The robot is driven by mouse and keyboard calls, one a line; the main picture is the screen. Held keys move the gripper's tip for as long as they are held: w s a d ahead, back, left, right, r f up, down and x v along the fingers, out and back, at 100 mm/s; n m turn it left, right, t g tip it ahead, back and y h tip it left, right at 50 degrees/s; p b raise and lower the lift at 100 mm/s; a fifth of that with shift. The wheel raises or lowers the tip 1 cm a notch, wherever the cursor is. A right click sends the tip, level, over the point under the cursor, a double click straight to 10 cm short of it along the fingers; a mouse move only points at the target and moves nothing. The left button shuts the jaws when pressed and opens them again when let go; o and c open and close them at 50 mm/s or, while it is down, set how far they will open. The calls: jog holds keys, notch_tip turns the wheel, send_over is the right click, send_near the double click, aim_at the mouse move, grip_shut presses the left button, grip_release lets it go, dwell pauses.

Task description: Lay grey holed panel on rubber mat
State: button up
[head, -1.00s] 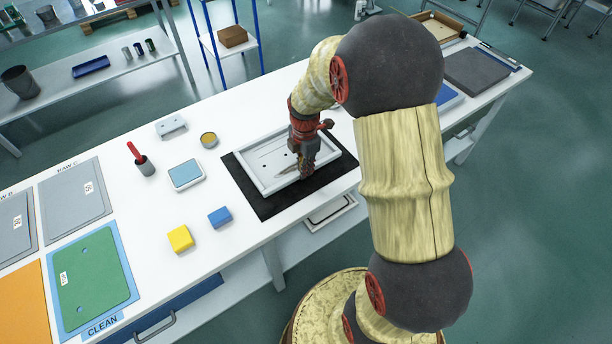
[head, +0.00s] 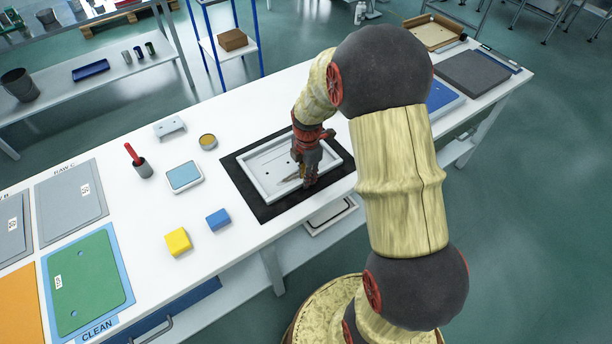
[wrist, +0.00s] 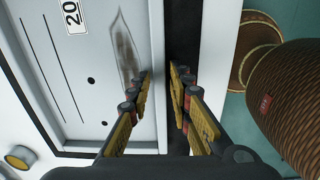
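The grey holed panel (head: 265,168) is a shallow pale piece with a raised rim, slots and small holes. It lies over the black rubber mat (head: 268,211), inside the mat's outline, looking about flat; full contact underneath cannot be seen. In the wrist view the panel (wrist: 85,105) shows slots, holes, a "20" label and a brownish smear. My gripper (head: 307,184) is at the panel's near right rim. In the wrist view my gripper's fingertips (wrist: 160,74) straddle this rim, one inside and one over the mat (wrist: 181,40), with almost no gap, apparently pinching it.
Left of the mat stand a blue-topped dish (head: 184,177), a round tin (head: 208,141), a grey cup with a red handle (head: 141,168), a yellow block (head: 178,241) and a blue block (head: 218,219). Flat panels (head: 90,280) cover the table's left end.

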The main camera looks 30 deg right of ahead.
jog(key=shift+o, duration=0.8)
notch_tip(320, 180, up, 12)
jog(key=p, duration=0.3)
jog(key=s+a+r+m+t, duration=0.1)
jog(key=s+a+r+m, duration=0.25)
jog(key=r, duration=0.35)
jog(key=s+a+r+m+t, duration=0.1)
jog(key=s+a+r+m, duration=0.25)
jog(key=r, duration=0.25)
jog(key=s+a+r+m+t, duration=0.1)
jog(key=s+a+r+m, duration=0.2)
jog(key=s+m, duration=0.2)
jog(key=s+a+r+m+t, duration=0.2)
jog(key=s+a+r+m, duration=0.2)
jog(key=s+m, duration=0.2)
jog(key=shift+s, duration=1)
